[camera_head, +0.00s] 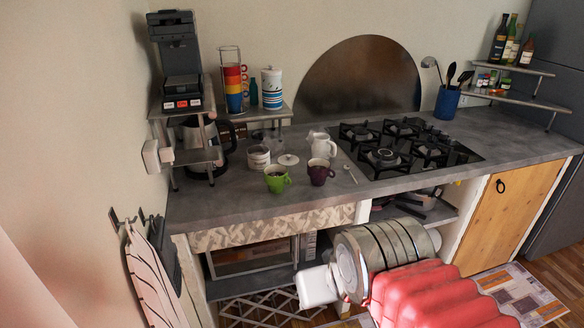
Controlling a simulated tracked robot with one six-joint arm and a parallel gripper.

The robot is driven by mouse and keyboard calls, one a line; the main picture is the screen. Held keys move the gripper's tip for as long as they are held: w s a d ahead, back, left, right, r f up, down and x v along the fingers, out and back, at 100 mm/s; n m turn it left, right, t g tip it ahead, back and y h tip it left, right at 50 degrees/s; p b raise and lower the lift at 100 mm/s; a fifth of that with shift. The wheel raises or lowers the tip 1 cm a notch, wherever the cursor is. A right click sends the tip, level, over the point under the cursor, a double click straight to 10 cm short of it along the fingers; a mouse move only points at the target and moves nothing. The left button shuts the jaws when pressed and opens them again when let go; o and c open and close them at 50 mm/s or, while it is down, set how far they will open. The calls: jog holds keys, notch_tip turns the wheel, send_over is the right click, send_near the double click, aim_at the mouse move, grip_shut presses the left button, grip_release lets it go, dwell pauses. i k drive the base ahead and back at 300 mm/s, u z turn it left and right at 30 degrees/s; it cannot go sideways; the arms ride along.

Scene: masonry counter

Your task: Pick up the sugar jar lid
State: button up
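A small white round lid (289,160), which looks like the sugar jar lid, lies flat on the grey counter. Just left of it stands a white jar (258,160) with dark lettering, apparently without a cover. My gripper (318,287) seems to be the pale block at the end of my arm. It is in front of the counter, low and well apart from the lid. Its fingers cannot be made out, so whether it is open or shut does not show.
A green cup (276,179) and a dark purple cup (320,172) stand in front of the lid. A white pitcher (322,145) is to its right, and a kettle (198,140) to the left under a shelf. A spoon (350,174) lies near the gas hob (400,148). The front left counter is clear.

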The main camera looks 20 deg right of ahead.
aim_at(291, 159)
jog(key=z, duration=0.05)
jog(key=k, duration=0.1)
jog(key=z, duration=2)
jog(key=i, duration=1.1)
jog(key=u, duration=0.65)
